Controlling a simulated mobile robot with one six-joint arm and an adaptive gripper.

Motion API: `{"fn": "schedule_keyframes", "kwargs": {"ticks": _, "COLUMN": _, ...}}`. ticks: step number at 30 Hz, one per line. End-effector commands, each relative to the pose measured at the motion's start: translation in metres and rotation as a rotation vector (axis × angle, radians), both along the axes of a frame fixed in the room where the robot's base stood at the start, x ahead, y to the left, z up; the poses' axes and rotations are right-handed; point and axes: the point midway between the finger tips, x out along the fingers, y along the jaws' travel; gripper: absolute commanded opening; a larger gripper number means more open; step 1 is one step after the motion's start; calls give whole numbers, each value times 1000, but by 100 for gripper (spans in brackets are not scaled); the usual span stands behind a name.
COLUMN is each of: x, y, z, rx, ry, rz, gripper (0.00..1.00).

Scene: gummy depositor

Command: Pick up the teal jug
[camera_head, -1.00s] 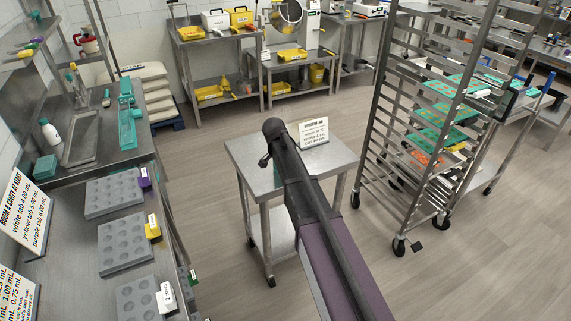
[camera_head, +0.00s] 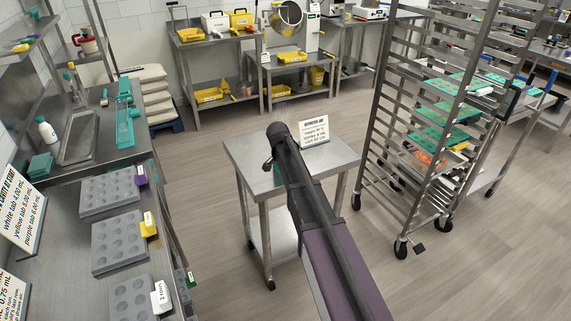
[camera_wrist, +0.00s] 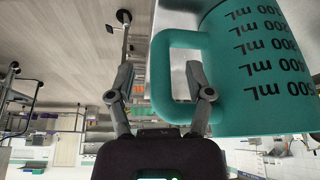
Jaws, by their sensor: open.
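The teal jug (camera_wrist: 255,75) fills the right of the wrist view, with black mL markings that appear upside down. Its looped handle (camera_wrist: 162,80) points left, toward my gripper (camera_wrist: 160,78). My gripper is open, with one finger left of the handle's outer bar and the other over the handle's opening, close to the jug body. I cannot tell whether either finger touches the handle. In the head view my arm hides nearly all of the jug; only a teal sliver (camera_head: 278,176) shows beside it, above the small steel table (camera_head: 240,160).
A sign card (camera_head: 314,131) stands at the table's back. A tall wheeled rack (camera_head: 385,150) with teal trays is to the right. A steel counter (camera_head: 75,180) with grey molds (camera_head: 108,190) is on the left.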

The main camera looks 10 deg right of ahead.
Motion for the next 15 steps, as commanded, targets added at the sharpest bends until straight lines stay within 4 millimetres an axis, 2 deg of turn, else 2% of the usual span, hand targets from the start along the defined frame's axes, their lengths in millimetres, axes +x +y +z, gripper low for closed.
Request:
{"fn": "schedule_keyframes", "kwargs": {"ticks": 4, "x": 2, "y": -3, "z": -10, "rx": 0, "ry": 0, "rz": 0, "gripper": 67}}
{"fn": "schedule_keyframes", "kwargs": {"ticks": 15, "x": 2, "y": -4, "z": -10, "rx": 0, "ry": 0, "rz": 0, "gripper": 67}}
